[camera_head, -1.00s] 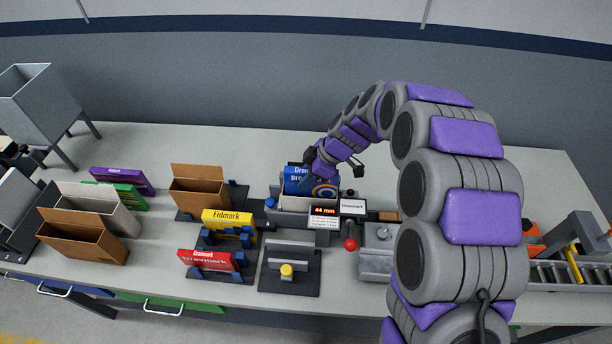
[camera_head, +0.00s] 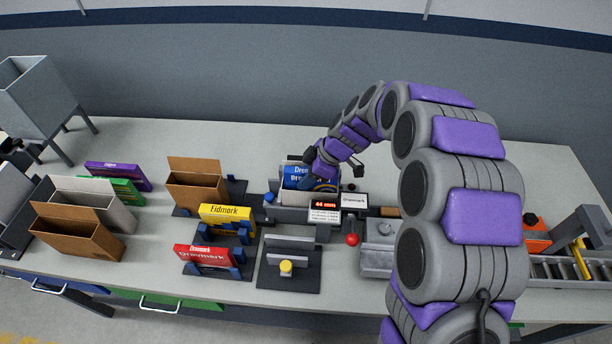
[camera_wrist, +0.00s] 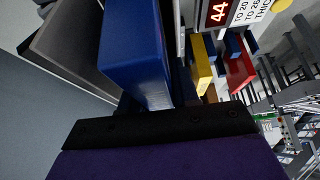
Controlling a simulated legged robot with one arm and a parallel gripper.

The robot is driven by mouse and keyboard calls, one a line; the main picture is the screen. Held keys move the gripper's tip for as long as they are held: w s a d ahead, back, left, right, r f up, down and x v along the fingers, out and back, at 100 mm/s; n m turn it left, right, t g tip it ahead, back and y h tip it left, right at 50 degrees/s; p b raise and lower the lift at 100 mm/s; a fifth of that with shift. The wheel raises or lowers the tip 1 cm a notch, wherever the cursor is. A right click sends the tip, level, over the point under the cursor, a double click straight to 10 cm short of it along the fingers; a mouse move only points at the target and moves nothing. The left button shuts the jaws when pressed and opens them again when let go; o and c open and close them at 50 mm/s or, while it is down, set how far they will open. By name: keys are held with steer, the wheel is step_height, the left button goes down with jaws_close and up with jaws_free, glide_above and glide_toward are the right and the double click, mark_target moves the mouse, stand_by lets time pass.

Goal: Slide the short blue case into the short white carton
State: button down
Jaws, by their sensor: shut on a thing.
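The blue case (camera_head: 296,172) stands upright in a grey gauge fixture (camera_head: 292,214) at the middle of the table. My gripper (camera_head: 314,170) is shut on it from the right and partly hides it. In the wrist view the blue case (camera_wrist: 135,50) rises just beyond the dark edge of my gripper (camera_wrist: 160,126); the fingertips are hidden there. A white carton (camera_head: 112,212), open at the top with its flap up, stands at the left of the table, well apart from the case.
A brown carton (camera_head: 72,237) stands in front of the white carton, with green (camera_head: 124,190) and purple (camera_head: 115,174) cases behind. Another brown carton (camera_head: 195,190), a yellow case (camera_head: 226,217) and a red case (camera_head: 203,256) stand between. A display (camera_head: 325,205) reads 44 mm.

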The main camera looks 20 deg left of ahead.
steer(key=c, duration=0.8)
jaws_free()
steer(key=shift+o, duration=0.2)
steer(key=shift+r, duration=0.15)
steer(key=shift+r, duration=3.35)
